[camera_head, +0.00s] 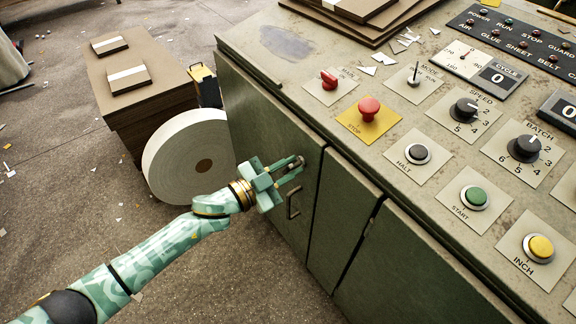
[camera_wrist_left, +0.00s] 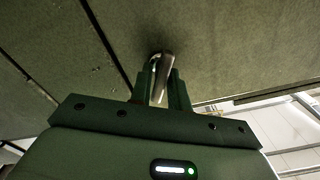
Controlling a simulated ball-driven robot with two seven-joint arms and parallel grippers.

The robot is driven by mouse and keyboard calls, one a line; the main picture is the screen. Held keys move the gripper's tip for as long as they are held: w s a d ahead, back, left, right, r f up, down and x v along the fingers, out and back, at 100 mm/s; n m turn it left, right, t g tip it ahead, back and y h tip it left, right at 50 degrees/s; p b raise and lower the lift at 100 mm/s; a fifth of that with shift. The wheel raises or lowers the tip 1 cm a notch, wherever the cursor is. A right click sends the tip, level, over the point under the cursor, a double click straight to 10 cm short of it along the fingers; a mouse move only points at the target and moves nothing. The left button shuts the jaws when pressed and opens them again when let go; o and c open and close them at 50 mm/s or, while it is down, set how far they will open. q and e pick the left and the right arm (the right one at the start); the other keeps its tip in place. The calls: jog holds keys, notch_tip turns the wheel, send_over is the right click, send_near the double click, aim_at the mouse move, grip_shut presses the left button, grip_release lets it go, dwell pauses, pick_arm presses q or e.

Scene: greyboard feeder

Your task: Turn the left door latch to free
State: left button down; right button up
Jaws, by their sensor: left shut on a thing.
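The left door (camera_head: 268,160) is a green cabinet panel on the front of the machine, and it looks closed. My left gripper (camera_head: 294,168) is at its upper right part, with the fingers pointing at the door. The gripper is shut on the left door latch (camera_head: 299,161), a small metal piece mostly hidden by the fingers. In the left wrist view the latch (camera_wrist_left: 163,66) shows as a metal lever between the two fingers (camera_wrist_left: 162,88). Whether it is turned to free I cannot tell. A door handle (camera_head: 293,204) sits just below the gripper. My right gripper is not in view.
The console top above the doors carries a red stop button (camera_head: 369,108), a red switch (camera_head: 329,80) and several knobs. A white paper roll (camera_head: 189,157) and a stack of brown board (camera_head: 140,85) stand left of the machine. The floor in front is mostly clear, with scraps.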

pick_arm(q)
jog(key=m, duration=0.2)
jog(key=shift+s+m, duration=0.1)
jog(key=shift+m, duration=0.3)
jog(key=shift+d+f+m, duration=0.1)
jog(key=shift+m, duration=0.8)
jog(key=shift+f+m, duration=0.1)
jog(key=shift+m, duration=0.8)
jog(key=m, duration=0.2)
jog(key=shift+f+m, duration=0.1)
jog(key=shift+m, duration=1.3)
jog(key=shift+s+m, duration=0.1)
jog(key=shift+m, duration=0.2)
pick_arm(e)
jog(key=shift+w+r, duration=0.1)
pick_arm(q)
jog(key=shift+f, duration=0.1)
